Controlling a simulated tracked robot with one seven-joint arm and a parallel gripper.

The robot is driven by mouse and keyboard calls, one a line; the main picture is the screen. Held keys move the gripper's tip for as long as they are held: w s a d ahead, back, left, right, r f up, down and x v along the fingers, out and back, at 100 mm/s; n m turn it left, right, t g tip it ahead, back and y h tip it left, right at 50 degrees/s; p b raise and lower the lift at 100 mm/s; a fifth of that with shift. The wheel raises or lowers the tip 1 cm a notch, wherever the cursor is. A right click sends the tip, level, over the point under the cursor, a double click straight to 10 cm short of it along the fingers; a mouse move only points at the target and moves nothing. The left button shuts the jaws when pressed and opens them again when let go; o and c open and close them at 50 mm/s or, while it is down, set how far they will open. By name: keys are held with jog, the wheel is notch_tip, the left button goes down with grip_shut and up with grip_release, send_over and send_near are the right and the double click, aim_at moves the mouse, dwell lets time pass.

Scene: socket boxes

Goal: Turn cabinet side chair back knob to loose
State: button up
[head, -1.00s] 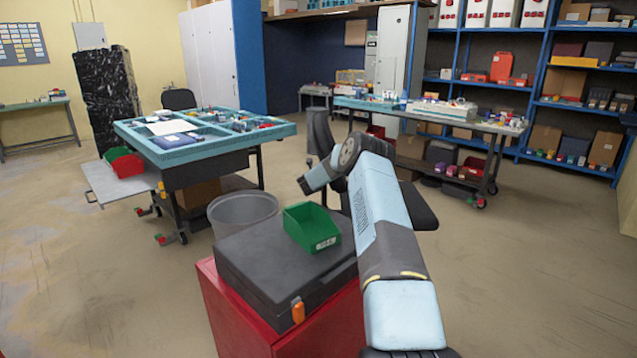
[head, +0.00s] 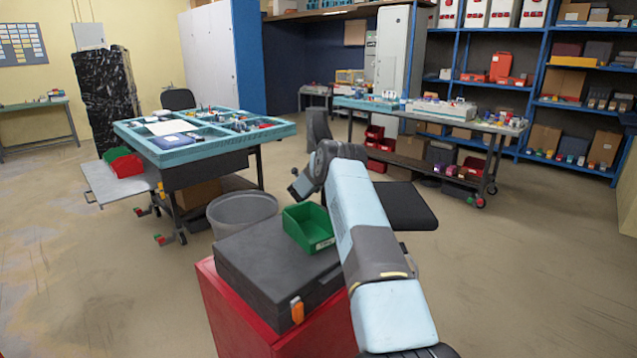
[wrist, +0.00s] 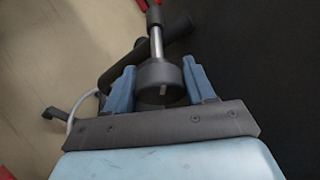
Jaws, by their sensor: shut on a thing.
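In the wrist view a dark round knob (wrist: 160,76) sits on a shiny metal rod between my blue fingers. My gripper (wrist: 158,68) is shut on the knob, with one finger on each side. A wide black surface, likely part of the chair, fills the right of the wrist view. In the head view the knob and the fingertips cannot be made out behind my arm.
A black case (head: 270,270) with a green bin (head: 308,228) on top stands on a red cabinet (head: 235,318) beside my arm. A grey bucket (head: 242,212) stands behind it. A workbench (head: 205,150) is at the left. The floor at the right is clear.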

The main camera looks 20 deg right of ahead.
jog(key=shift+w+a+f, duration=0.1)
jog(key=shift+a+f, duration=0.1)
jog(key=shift+a, duration=0.2)
jog(key=o, duration=0.8)
jog(key=shift+o, duration=0.7)
jog(key=shift+d, duration=0.15)
jog(key=shift+r, duration=0.1)
jog(key=v, duration=0.7)
jog(key=shift+s+a, duration=0.2)
jog(key=shift+c, duration=0.4)
